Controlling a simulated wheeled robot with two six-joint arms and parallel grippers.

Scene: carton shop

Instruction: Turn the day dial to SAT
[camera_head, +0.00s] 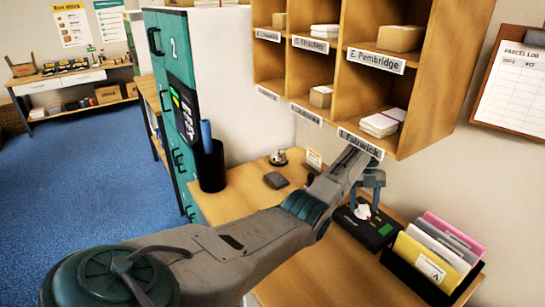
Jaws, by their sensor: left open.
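A low black box (367,235) with a small green patch sits on the wooden counter below the pigeonhole shelf. A small white piece (362,211) shows on its top and may be the day dial; no day lettering is readable. My left arm reaches across the counter from the lower left. My left gripper (366,203) points down over the box, open, with its fingers close around or beside the white piece; I cannot tell whether they touch it. The gripper and wrist hide part of the box's back. My right gripper is not in this view.
A black file holder (418,274) with coloured folders stands right of the box. The wooden shelf (413,152) with labelled slots overhangs close above my wrist.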

